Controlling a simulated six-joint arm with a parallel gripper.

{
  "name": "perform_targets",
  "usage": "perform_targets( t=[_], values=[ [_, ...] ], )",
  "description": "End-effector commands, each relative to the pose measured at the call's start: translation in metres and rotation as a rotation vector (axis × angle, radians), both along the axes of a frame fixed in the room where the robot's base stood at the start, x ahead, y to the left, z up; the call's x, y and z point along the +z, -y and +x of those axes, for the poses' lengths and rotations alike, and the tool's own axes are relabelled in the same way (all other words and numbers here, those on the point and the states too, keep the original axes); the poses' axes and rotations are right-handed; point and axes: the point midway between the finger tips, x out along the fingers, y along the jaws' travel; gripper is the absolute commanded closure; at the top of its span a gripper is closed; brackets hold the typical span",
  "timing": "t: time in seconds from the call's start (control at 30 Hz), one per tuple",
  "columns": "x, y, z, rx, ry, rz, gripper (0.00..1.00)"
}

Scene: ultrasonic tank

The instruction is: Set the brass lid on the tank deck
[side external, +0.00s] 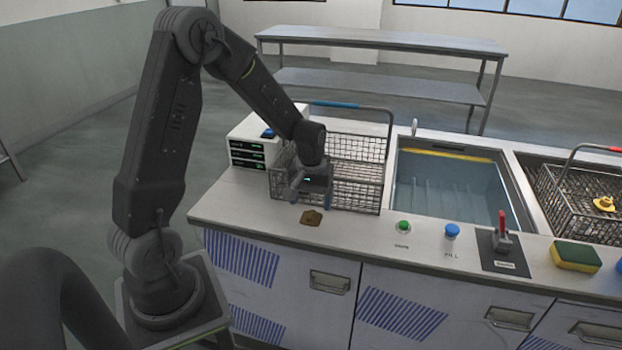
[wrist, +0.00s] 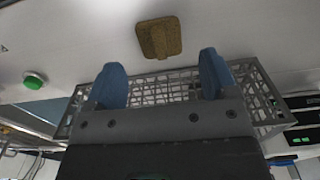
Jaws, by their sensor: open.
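The brass lid (side external: 311,217) lies flat on the pale tank deck (side external: 250,208), near its front edge and in front of the left wire basket. In the wrist view the brass lid (wrist: 160,38) is a squarish, dull gold plate with a raised bar, just beyond the fingertips. My gripper (side external: 311,197) is low at the front of that basket, behind the lid. In the wrist view my gripper (wrist: 161,78) shows two blue fingertips wide apart with nothing between them. The lid is apart from both fingers.
The left wire basket (side external: 357,170) with a blue-topped handle stands close to my gripper. Right of it are the water tank (side external: 450,185), a green button (side external: 403,227), a blue knob (side external: 452,231), a red lever (side external: 502,230), a sponge (side external: 575,256) and another basket (side external: 565,210).

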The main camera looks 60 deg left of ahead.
Motion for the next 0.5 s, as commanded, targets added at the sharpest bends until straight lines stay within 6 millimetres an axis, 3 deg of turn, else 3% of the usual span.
perform_targets(
  t=[0.2,0.5],
  values=[
    [0.048,0.0,0.001,0.0,0.005,0.002,0.21],
    [0.081,0.002,0.0,-0.006,0.006,0.003,0.21]
  ],
)
